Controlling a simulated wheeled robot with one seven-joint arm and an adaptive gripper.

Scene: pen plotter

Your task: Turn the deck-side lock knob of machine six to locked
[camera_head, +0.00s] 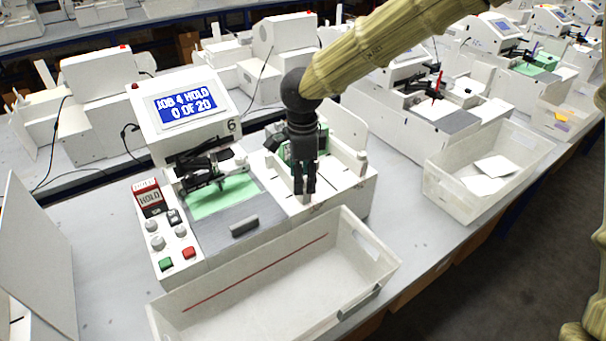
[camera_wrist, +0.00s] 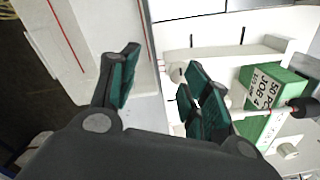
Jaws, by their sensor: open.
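Machine six (camera_head: 205,112) is a white plotter with a "6" beside its blue screen reading "JOB 4 HOLD 0 OF 20". My gripper (camera_head: 305,194) points down over the white bay right of the grey deck, at its front. In the wrist view my gripper (camera_wrist: 160,85) is open, its green-padded fingers apart with nothing held. A small white round knob (camera_wrist: 177,72) shows just beyond the right-hand fingers, partly hidden by them; its setting cannot be read. Another pale knob (camera_wrist: 288,151) shows at lower right. I cannot tell which is the lock knob.
A green labelled block (camera_wrist: 272,92) stands in the bay. A white bin (camera_head: 384,262) lies in front.

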